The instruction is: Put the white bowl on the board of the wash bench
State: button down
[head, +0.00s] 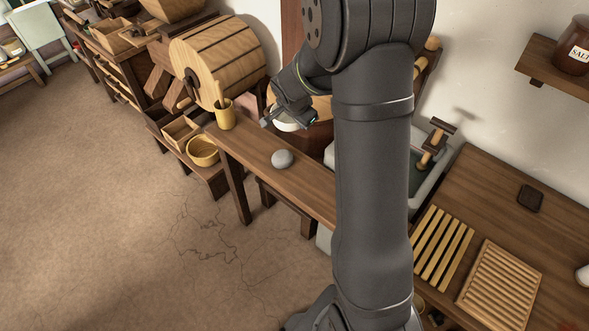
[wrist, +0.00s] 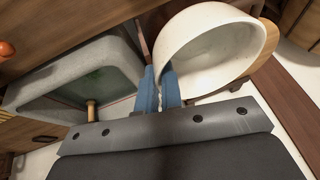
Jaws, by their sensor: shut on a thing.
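My gripper (head: 292,112) is shut on the white bowl (head: 286,127), above the far end of the narrow wooden bench and in front of a round wooden tub. In the wrist view the two blue fingers (wrist: 162,88) pinch the rim of the bowl (wrist: 215,50) at its left side. The bowl is tilted, with its hollow inside showing. In the head view my arm hides part of the scene. At the right, a wooden bench beside a stone sink (head: 438,180) bears a slatted rack (head: 443,248) and a ribbed board (head: 499,284), both bare.
A grey stone (head: 282,159) and a yellow pot with a utensil (head: 226,116) stand on the narrow bench (head: 255,147). A wooden tap (head: 432,150) rises over the sink. A dark block (head: 530,199) lies on the right bench. A salt jar (head: 574,48) stands on a wall shelf.

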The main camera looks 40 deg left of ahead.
jog(key=s+a+f, duration=0.1)
jog(key=a+f, duration=0.1)
jog(key=a, duration=0.1)
jog(key=s+a+f, duration=0.2)
jog(key=a+f, duration=0.1)
jog(key=a, duration=0.1)
jog(key=s+a+f, duration=0.2)
jog(key=a, duration=0.1)
jog(key=shift+s+a+f, duration=0.15)
jog(key=shift+s+f, duration=0.05)
jog(key=shift+s, duration=0.05)
jog(key=shift+f, duration=2)
jog(key=shift+f, duration=0.15)
jog(key=c, duration=1.6)
grip_release()
jog(key=v, duration=1.2)
